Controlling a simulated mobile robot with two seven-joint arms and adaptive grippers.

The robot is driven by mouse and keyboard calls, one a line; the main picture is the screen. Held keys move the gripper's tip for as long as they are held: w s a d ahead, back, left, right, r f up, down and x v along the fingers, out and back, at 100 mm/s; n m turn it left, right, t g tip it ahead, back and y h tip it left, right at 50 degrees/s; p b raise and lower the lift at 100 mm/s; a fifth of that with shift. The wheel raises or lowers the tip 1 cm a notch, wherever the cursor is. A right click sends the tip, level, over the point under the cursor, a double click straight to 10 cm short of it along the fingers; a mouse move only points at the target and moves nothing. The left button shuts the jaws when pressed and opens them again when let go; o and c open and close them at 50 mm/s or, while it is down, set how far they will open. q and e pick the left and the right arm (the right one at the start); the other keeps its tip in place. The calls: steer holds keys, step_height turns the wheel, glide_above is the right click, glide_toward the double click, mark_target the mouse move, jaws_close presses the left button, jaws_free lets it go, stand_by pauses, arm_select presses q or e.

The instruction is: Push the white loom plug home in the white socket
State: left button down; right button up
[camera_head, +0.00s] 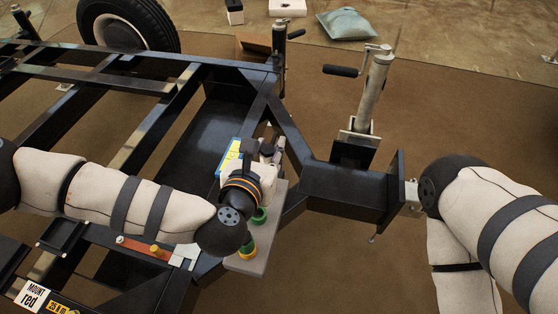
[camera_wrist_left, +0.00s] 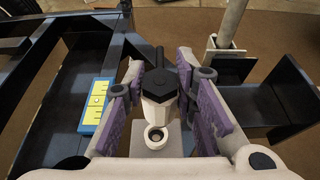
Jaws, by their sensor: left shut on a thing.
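My left gripper (camera_wrist_left: 160,95) is shut on the white loom plug (camera_wrist_left: 158,112), with purple-padded fingers on both sides of it. The plug has a black six-sided cap, and a black cable rises from it. The white socket (camera_wrist_left: 156,138), a round ring with a dark hole, shows just below the plug in the left wrist view. The plug looks close to the socket, but I cannot tell whether they touch. In the head view my left gripper (camera_head: 267,152) is over the grey plate (camera_head: 268,245), and its wrist hides plug and socket. My right gripper is out of view.
Green and yellow round fittings (camera_head: 248,246) are on the plate. A blue and yellow label (camera_wrist_left: 96,103) lies left of the fingers. The black trailer frame (camera_head: 345,190) surrounds the plate, with a jack post (camera_head: 372,90) at right. A wheel (camera_head: 125,30) stands at back left.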

arm_select(q)
steer(key=shift+w+a, duration=0.15)
steer(key=shift+w, duration=0.4)
steer(key=shift+s, duration=0.1)
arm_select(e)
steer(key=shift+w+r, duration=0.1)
arm_select(q)
steer(key=shift+s, duration=0.1)
steer(key=shift+f, duration=0.1)
steer(key=shift+f+b, duration=1.85)
steer(key=shift+f, duration=0.45)
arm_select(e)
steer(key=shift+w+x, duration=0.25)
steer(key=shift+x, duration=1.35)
arm_select(q)
steer(key=shift+f+b, duration=1.15)
steer(key=shift+f, duration=0.4)
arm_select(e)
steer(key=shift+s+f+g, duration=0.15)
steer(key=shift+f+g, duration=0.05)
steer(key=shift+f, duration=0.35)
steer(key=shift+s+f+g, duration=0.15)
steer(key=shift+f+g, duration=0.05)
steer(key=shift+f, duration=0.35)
arm_select(q)
steer(key=c, duration=1.2)
jaws_free()
